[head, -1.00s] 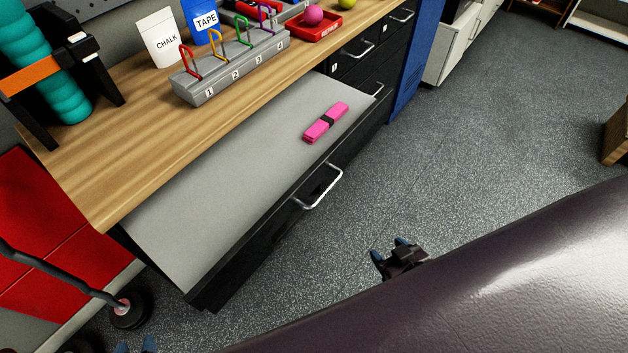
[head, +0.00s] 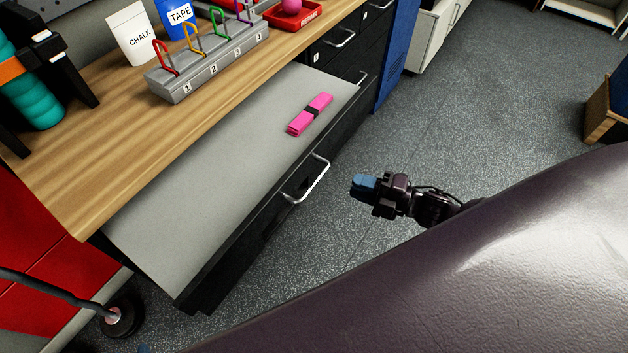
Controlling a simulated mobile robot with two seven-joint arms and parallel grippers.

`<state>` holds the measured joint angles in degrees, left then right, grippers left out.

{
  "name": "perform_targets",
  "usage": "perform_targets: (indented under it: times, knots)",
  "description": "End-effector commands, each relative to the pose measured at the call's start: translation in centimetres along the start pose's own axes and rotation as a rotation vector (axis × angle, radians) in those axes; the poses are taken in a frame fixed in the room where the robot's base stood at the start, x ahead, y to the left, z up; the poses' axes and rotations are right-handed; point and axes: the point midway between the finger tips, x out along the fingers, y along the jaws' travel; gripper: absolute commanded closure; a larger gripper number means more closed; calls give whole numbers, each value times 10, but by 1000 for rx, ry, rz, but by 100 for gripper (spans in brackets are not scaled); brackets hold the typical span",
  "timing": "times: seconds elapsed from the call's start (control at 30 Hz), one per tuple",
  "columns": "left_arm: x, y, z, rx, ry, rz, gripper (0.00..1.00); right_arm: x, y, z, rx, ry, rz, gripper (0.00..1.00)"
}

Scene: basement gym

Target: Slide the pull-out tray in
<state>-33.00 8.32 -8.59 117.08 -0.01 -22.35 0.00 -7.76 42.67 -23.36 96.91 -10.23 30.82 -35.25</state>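The pull-out tray (head: 190,200) has a flat grey top and a dark front, and it sticks out from under the wooden bench top. Its silver bar handle (head: 310,183) is on the front face. A pink folded strap with a black band (head: 310,114) lies on the tray near its right end. My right gripper (head: 363,186) is to the right of the handle, apart from it, with blue fingertips pointing left; the finger gap does not show. Only a sliver of my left gripper (head: 143,349) shows at the bottom edge.
The wooden bench top (head: 110,150) holds a grey rack (head: 205,65) with coloured hooks, a chalk bag (head: 133,35) and a red dish (head: 298,15). A black weight on a bar (head: 122,318) stands at lower left. The floor right of the tray is clear.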

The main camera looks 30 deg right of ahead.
Motion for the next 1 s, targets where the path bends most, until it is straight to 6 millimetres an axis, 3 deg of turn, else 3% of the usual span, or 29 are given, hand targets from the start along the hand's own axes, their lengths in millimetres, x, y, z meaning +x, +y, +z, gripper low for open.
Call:
perform_targets:
  times: [0.23, 0.47, 1.0]
  knots:
    - [0, 0, 0, 1, -2, 0, 57, -12, 8, -30, -257, 196, 132, 78]
    - [0, 0, -1, 2, -1, 0, 57, -6, 12, -36, -319, 212, 160, 78]
    - [-2, -1, -5, 1, 4, -1, 57, 74, 22, -55, -315, 211, 160, 78]
